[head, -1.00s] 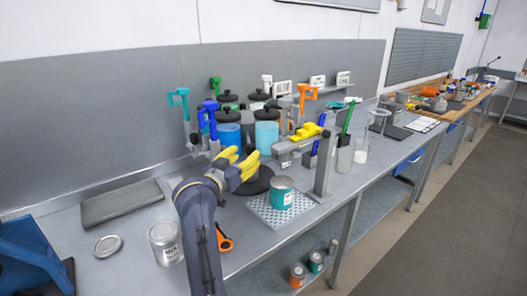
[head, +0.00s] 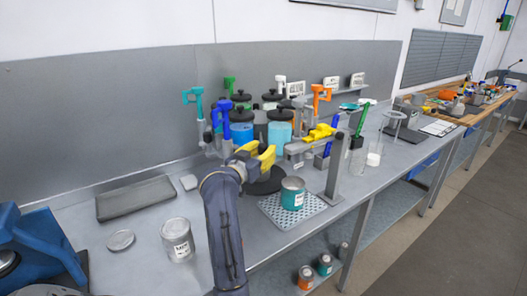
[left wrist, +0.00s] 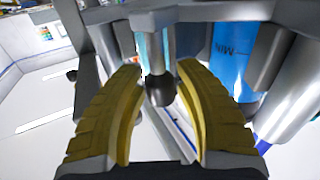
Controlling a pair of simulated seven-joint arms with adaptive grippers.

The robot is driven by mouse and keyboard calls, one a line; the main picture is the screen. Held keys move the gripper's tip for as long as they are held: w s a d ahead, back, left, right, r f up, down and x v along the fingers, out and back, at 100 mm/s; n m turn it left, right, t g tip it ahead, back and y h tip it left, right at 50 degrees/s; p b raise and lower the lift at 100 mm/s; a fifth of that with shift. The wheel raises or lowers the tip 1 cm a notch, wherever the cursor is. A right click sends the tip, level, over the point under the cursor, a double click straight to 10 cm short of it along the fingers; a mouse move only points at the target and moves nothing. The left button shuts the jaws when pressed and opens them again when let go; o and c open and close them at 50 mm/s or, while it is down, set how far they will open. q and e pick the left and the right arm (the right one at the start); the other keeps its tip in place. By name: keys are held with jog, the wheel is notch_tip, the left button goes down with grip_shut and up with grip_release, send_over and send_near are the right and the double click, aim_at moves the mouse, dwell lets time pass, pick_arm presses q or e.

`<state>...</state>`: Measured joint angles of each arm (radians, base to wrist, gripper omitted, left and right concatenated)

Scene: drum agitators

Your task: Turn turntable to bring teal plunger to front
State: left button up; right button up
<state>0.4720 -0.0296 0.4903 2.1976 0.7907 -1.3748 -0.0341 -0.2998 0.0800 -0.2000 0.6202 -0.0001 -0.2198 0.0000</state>
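The teal plunger (head: 194,97) stands upright at the left side of the turntable cluster in the head view. The blue plunger (head: 223,118) is nearer the front; the green plunger (head: 230,84) and white plunger (head: 281,84) are behind, and the orange plunger (head: 320,95) is at the right. The dark turntable base (head: 266,183) shows below black-lidded canisters (head: 279,128). My left gripper (head: 258,157) is at the front of the cluster. In the left wrist view its yellow fingers (left wrist: 160,115) are apart, with a grey round-ended rod (left wrist: 158,70) between or beyond them; contact is unclear. My right gripper is out of view.
A grey stand (head: 335,175) with a yellow-topped arm (head: 319,133) is close on the right. A grey can (head: 177,240), a lid (head: 120,240) and a dark slab (head: 135,197) lie left.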

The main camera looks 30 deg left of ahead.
pick_arm(q)
grip_shut()
jog(key=shift+d, duration=0.1)
jog(key=shift+w+d, duration=1)
jog(key=shift+d, duration=0.05)
jog(key=shift+o, duration=2.1)
grip_release()
jog(key=shift+s+a, duration=0.1)
